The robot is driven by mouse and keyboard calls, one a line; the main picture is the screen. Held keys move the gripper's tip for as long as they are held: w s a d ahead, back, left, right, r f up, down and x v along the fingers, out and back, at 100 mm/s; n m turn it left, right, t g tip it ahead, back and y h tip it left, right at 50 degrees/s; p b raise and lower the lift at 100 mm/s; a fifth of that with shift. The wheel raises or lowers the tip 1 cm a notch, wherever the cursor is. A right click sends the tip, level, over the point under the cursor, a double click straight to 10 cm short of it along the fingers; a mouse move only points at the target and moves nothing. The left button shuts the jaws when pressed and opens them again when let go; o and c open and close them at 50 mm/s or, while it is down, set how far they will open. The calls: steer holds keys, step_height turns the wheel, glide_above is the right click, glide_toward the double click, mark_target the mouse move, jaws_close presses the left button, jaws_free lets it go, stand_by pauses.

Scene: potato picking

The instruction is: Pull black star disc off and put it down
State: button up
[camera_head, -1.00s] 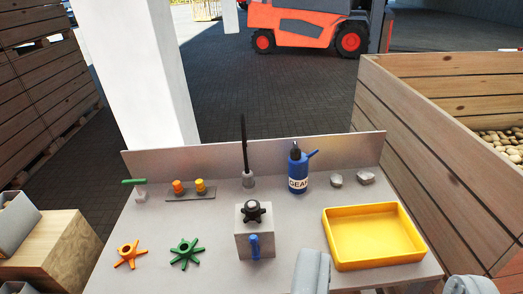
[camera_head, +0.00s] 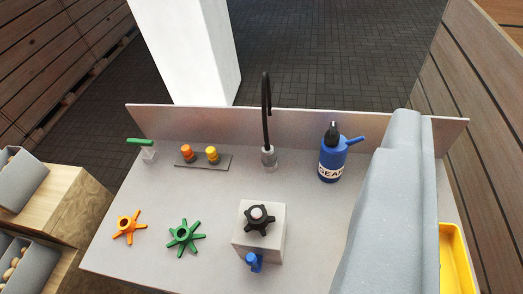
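The black star disc (camera_head: 257,230) sits on top of a pale grey block (camera_head: 246,241) in the front middle of the table. A light round hub shows at its centre. A blue part (camera_head: 254,262) sticks out from the block's front. A green star disc (camera_head: 184,246) and an orange star disc (camera_head: 127,236) lie flat on the table to its left. A large grey piece of my arm stands upright to the right of the block, apart from the disc. My gripper's fingers do not show.
A yellow tray (camera_head: 455,262) at the right is mostly hidden by my arm. A blue bottle (camera_head: 333,160), a black flexible lamp-like stalk (camera_head: 266,125) and a plate with orange and yellow knobs (camera_head: 217,164) stand along the back. Bare table (camera_head: 130,268) lies at front left.

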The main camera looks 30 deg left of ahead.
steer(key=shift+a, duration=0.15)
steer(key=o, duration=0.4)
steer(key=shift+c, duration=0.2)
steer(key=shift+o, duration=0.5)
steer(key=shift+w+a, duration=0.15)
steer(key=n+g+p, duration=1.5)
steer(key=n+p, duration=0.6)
steer(key=p, duration=0.2)
glide_above(257, 212)
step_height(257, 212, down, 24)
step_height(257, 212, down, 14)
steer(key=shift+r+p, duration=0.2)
steer(key=shift+p, duration=0.8)
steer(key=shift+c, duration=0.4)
